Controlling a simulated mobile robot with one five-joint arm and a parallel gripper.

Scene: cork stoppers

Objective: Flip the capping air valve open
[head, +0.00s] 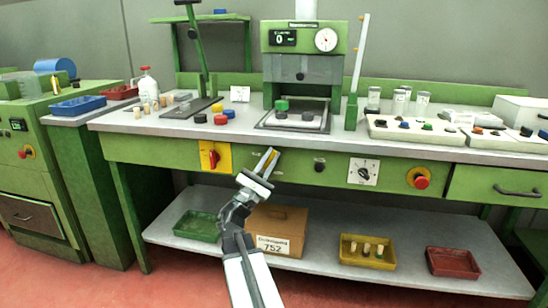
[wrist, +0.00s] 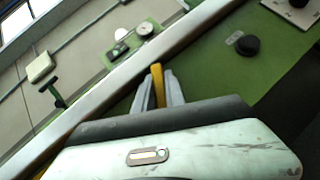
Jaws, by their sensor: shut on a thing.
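My gripper (head: 266,163) is at the green front panel of the bench, just below the worktop edge. Its fingers are shut on a narrow yellow handle, which looks like the valve's lever (head: 272,158). In the wrist view the yellow lever (wrist: 157,85) stands between the two grey fingers (wrist: 158,92). The valve's body is hidden behind the gripper, so I cannot tell how far the lever is turned.
Left of my gripper is a red switch (head: 212,156) on a yellow plate. To the right are a black knob (head: 319,165), a dial (head: 363,172) and a red button (head: 420,181). The worktop edge runs just above. A cardboard box (head: 276,230) stands on the shelf below.

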